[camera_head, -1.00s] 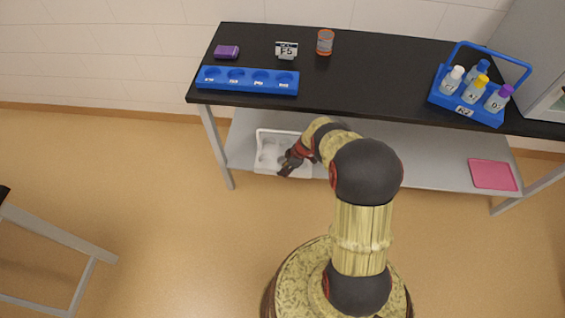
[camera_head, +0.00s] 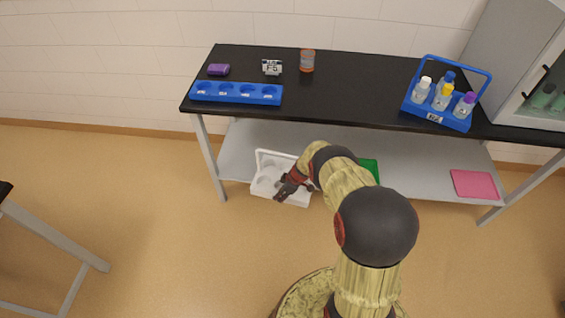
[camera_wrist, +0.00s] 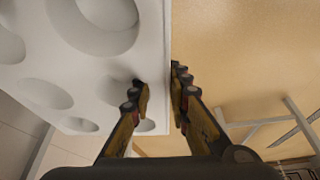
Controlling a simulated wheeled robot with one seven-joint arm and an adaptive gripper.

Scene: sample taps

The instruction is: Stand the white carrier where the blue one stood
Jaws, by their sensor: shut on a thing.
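The white carrier (camera_head: 263,189) is at the lower shelf's front edge, partly out past it and slightly turned. Its round wells look empty in the wrist view, where its white top (camera_wrist: 100,65) fills the upper left. My gripper (camera_head: 284,192) is shut on the carrier's front wall, one finger on each side of it; the fingers also show in the wrist view (camera_wrist: 160,90). The blue carrier (camera_head: 436,115) stands upright on the black tabletop at the right, with several capped bottles in it. I cannot tell whether the white carrier touches the shelf.
A green mat (camera_head: 370,168) lies on the grey shelf (camera_head: 415,170), partly hidden by my arm; a pink mat (camera_head: 475,184) lies farther right. On the black tabletop (camera_head: 345,90) are a blue rack (camera_head: 236,99), a purple block (camera_head: 218,70), a label stand (camera_head: 272,67) and an orange-banded jar (camera_head: 307,61).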

